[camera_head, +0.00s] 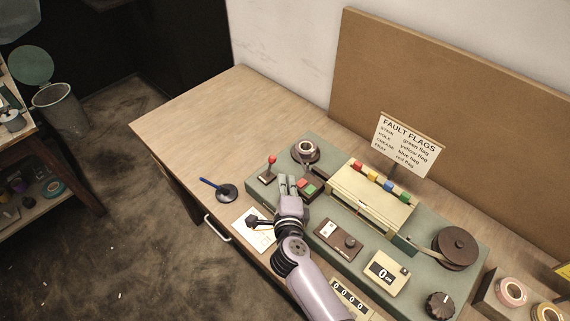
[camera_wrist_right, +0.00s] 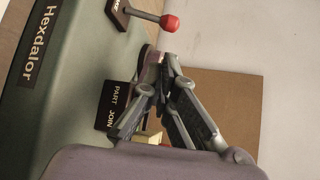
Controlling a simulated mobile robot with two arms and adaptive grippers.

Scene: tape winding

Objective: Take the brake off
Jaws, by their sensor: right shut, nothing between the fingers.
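The brake lever (camera_head: 271,163) stands on a small dark base at the left end of the green machine (camera_head: 312,235), with a red knob on top. In the right wrist view its red knob (camera_wrist_right: 169,23) and part of its label show at the top, with the stem sticking out from the base. My right gripper (camera_head: 286,182) is shut and empty, a little to the right of the lever and apart from it. Its fingers (camera_wrist_right: 160,62) also show closed together in the right wrist view, below the knob. My left gripper is not in view.
A button plate (camera_head: 307,187) with red and green buttons lies close beside my right gripper. A tape reel (camera_head: 305,151) sits behind the lever. A cream block (camera_head: 372,197) with coloured flags is to the right.

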